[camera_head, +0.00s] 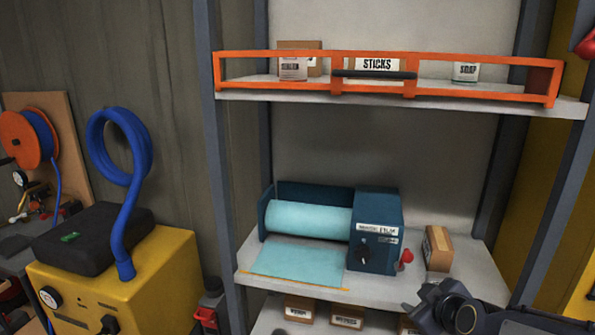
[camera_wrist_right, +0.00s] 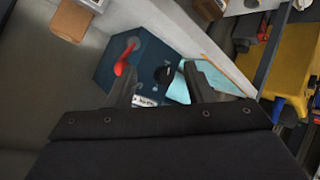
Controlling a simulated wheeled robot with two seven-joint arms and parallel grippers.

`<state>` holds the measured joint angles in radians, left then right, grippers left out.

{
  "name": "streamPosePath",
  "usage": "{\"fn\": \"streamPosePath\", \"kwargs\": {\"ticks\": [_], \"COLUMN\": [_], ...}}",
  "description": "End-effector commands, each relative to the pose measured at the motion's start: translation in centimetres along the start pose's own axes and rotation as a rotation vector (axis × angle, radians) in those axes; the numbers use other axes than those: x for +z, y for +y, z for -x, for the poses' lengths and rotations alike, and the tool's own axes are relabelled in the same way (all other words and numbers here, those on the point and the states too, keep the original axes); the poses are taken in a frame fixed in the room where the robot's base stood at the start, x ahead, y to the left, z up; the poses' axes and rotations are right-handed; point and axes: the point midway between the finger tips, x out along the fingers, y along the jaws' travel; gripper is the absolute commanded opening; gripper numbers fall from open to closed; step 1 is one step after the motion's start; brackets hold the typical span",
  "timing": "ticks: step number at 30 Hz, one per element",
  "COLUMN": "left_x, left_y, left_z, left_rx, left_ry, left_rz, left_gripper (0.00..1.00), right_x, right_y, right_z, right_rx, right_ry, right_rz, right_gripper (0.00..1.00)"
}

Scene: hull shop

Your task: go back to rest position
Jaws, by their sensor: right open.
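My right gripper (camera_head: 428,302) shows at the lower right of the head view, in front of the lower shelf. In the right wrist view the two dark fingers of the gripper (camera_wrist_right: 160,82) stand apart with nothing held between them. Beyond them is the blue film dispenser (camera_wrist_right: 118,62) with its red handle (camera_wrist_right: 124,58). The dispenser (camera_head: 376,215), with a teal roll and a teal sheet, also stands on the shelf in the head view, behind and left of my right gripper. My left gripper is not in view.
A shelf with an orange rail (camera_head: 290,54) holds several labelled packages above. A brown box (camera_head: 437,248) stands right of the dispenser, close behind my right gripper. A yellow machine (camera_head: 140,285) with a blue hose (camera_head: 125,200) stands at the left. Grey shelf posts (camera_head: 216,150) flank the shelves.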

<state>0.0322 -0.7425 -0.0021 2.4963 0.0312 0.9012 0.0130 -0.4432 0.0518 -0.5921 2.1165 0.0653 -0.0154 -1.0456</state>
Motion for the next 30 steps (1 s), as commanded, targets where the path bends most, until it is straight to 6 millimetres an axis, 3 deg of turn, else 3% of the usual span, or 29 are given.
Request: {"fn": "streamPosePath", "kwargs": {"ticks": [1,6,9,12,18,30], "left_x": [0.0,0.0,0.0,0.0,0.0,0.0], "left_y": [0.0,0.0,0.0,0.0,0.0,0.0], "left_z": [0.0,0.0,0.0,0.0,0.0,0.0], "left_rx": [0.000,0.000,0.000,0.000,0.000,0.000], "left_ry": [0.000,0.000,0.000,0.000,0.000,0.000], "left_rz": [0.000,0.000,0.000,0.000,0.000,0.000], "left_gripper": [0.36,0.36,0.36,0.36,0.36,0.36], "right_x": [0.7,2.7,4.3,6.1,8.1,8.2], "right_y": [-1.2,-7.5,-11.0,-13.8,-16.4,-16.6], "right_z": [2.5,11.0,15.2,18.1,20.6,20.8], "right_rx": [-0.069,-0.293,-0.357,-0.372,-0.357,-0.357], "right_ry": [0.002,-0.085,-0.183,-0.285,-0.403,-0.412], "right_rz": [-0.143,-0.545,-0.706,-0.818,-0.922,-0.931], "right_gripper": [0.47,0.47,0.47,0.47,0.47,0.47]}}
